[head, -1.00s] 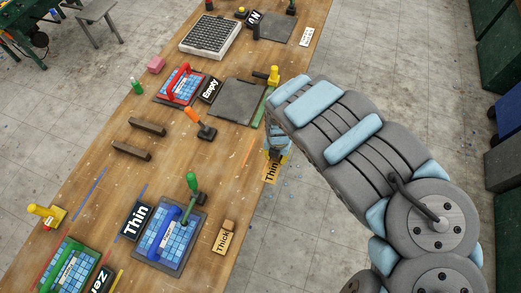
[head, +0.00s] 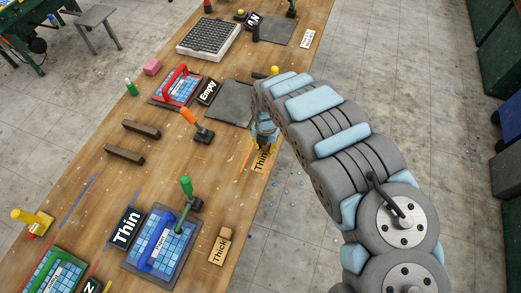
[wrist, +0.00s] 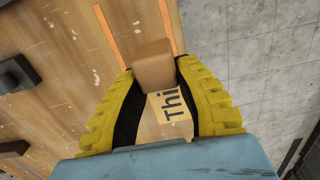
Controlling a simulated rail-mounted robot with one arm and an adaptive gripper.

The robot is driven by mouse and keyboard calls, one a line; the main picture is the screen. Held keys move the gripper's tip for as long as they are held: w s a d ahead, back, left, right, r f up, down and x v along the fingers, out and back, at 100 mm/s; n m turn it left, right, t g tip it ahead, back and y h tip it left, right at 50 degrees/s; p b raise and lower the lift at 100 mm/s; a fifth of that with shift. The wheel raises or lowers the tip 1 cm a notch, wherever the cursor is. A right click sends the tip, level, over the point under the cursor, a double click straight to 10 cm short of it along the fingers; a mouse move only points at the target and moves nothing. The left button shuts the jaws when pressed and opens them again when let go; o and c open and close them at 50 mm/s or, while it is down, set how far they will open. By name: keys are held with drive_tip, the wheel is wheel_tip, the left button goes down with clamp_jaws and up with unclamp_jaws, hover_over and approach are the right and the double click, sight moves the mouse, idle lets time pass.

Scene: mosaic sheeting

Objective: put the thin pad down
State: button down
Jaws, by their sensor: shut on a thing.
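The thin pad (wrist: 172,105) is a tan tag with the dark lettering "Thin" and a wooden block (wrist: 153,66) at one end. It also shows in the head view (head: 261,161), near the right edge of the workbench. My gripper (wrist: 154,78), with yellow-backed black fingers, is shut on the pad's block. In the head view my gripper (head: 265,137) is partly hidden by my arm. I cannot tell whether the pad touches the bench. The similar thick pad (head: 220,250) lies on the bench nearer the camera.
A grey board (head: 229,104) lies beyond my gripper, beside the "Empty" sign (head: 207,92). An orange-handled tool (head: 196,125) stands to the left. A blue-handled tile sheet (head: 165,247) and a "Thin" sign (head: 126,229) are nearer. Bare wood lies left of the pad.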

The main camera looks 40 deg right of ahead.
drive_tip(key=w+f, duration=0.2)
drive_tip(key=f, duration=0.1)
drive_tip(key=shift+w+d+f+b, duration=0.2)
drive_tip(key=shift+d+b, duration=0.15)
drive_tip(key=shift+w+d+f, duration=0.1)
drive_tip(key=shift+w+f, duration=0.4)
drive_tip(key=shift+w, duration=0.1)
drive_tip(key=shift+f, duration=0.1)
drive_tip(key=shift+w+d+f, duration=0.1)
drive_tip(key=shift+w+f, duration=0.1)
drive_tip(key=shift+f, duration=0.55)
drive_tip(key=shift+s+d+f, duration=0.1)
drive_tip(key=shift+f, duration=0.9)
